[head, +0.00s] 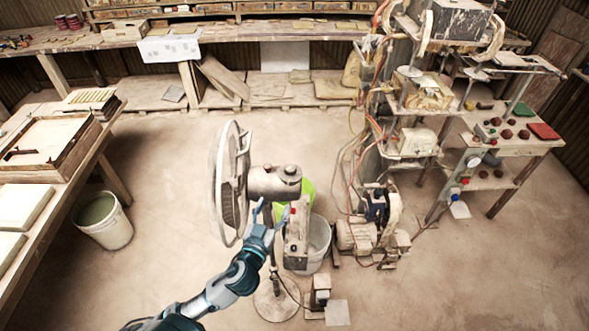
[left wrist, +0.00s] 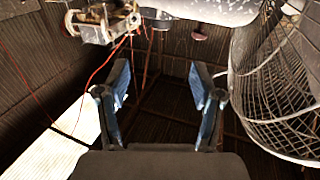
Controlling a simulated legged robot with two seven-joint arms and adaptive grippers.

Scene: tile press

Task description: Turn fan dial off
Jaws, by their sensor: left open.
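A grey pedestal fan (head: 229,184) stands in the middle of the head view, its caged head facing left and its motor housing (head: 274,182) behind the cage. A narrow box (head: 297,232) with red marks shows just right of the fan's pole. I cannot make out the fan dial clearly. My left gripper (head: 271,211) is open and empty, just below the motor housing and left of the box. In the left wrist view, the open fingers (left wrist: 158,82) point ahead with nothing between them, and the fan cage (left wrist: 278,85) is at the right. My right gripper is not in view.
A pale bucket (head: 318,245) stands behind the box. A machine rack (head: 415,95) with hoses and a motor (head: 357,238) is to the right. A workbench (head: 85,165) and another bucket (head: 103,222) are at the left. The floor between is mostly clear.

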